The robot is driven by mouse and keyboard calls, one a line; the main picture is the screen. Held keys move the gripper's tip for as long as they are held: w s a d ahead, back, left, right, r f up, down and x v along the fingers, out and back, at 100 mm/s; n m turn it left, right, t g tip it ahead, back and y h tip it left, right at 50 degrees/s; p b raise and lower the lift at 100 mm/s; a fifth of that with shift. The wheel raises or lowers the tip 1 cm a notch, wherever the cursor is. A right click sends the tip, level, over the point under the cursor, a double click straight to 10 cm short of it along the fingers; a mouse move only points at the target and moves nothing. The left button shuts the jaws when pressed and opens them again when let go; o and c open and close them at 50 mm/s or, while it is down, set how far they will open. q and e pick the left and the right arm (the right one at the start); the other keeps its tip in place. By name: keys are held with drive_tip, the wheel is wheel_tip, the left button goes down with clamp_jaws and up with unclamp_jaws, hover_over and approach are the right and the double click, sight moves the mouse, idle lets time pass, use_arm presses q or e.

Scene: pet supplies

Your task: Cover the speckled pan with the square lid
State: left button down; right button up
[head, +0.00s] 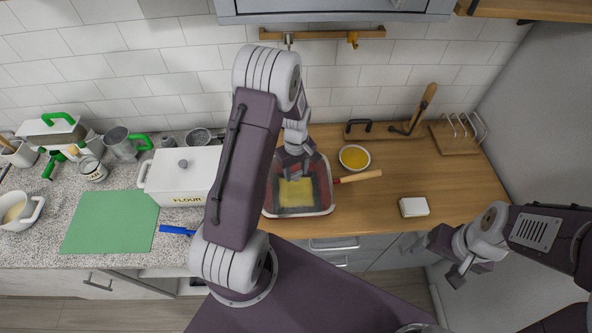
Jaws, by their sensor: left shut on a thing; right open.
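The speckled pan (268,208) is a square pan with a pale and reddish rim, on the wooden counter in the middle of the head view. A dark-framed square piece, which looks like the square lid (322,200), lies over or within its rim, with yellow showing in its middle. I cannot tell whether it is seated or held just above. My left gripper (296,172) points down over its back part and is shut on it; the grip is partly hidden by my arm. My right gripper (440,257) is open and empty, in front of the counter at right.
A wooden handle (360,176) sticks out right of the pan. A yellow-filled bowl (354,157) stands behind it, a white block (413,207) to the right. A white flour box (180,172) and green mat (110,222) are at left. The right-hand wooden counter is mostly clear.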

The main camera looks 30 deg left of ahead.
use_arm(q)
drive_tip(key=shift+f, duration=0.4)
idle(1.0)
drive_tip(key=c, duration=0.6)
unclamp_jaws()
drive_tip(key=shift+c, duration=0.2)
drive_tip(key=shift+b, duration=0.3)
drive_tip(key=shift+r, duration=0.25)
wheel_tip(320, 180, up, 9)
drive_tip(key=shift+s+f+b, duration=0.1)
drive_tip(key=shift+f+b, duration=0.05)
drive_tip(key=shift+b, duration=1)
